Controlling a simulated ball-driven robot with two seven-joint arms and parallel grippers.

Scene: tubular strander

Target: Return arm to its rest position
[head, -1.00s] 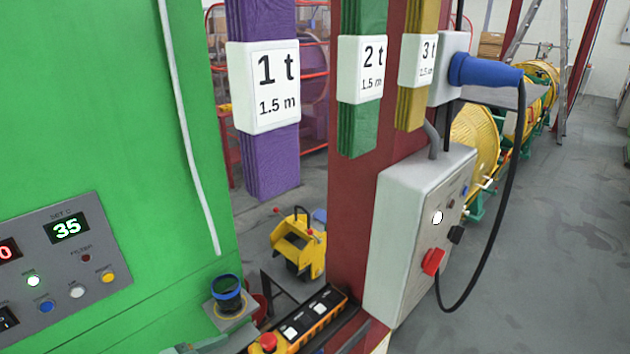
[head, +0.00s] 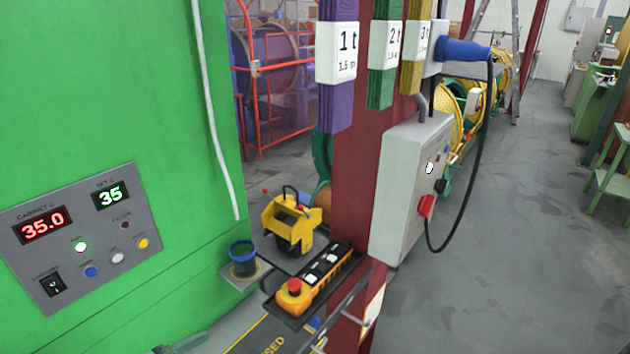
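Neither of my grippers can be made out in the head view, and no arm of mine is clearly visible. A small grey-green shape (head: 182,345) is cut off by the bottom edge at the left; I cannot tell what it is. Directly ahead is a green cabinet (head: 110,90) with a grey control panel (head: 80,238) showing red 35.0 and green 35. To its right, a yellow pendant control (head: 312,280) with a red button lies in a dark tray beside a red column (head: 355,180).
Purple, green and yellow slings with a 1 t label (head: 337,52) hang by the column. A grey switch box (head: 405,190) has a blue plug (head: 462,51) and looping black cable above it. A yellow device (head: 290,225) and a dark cup (head: 243,258) stand nearby.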

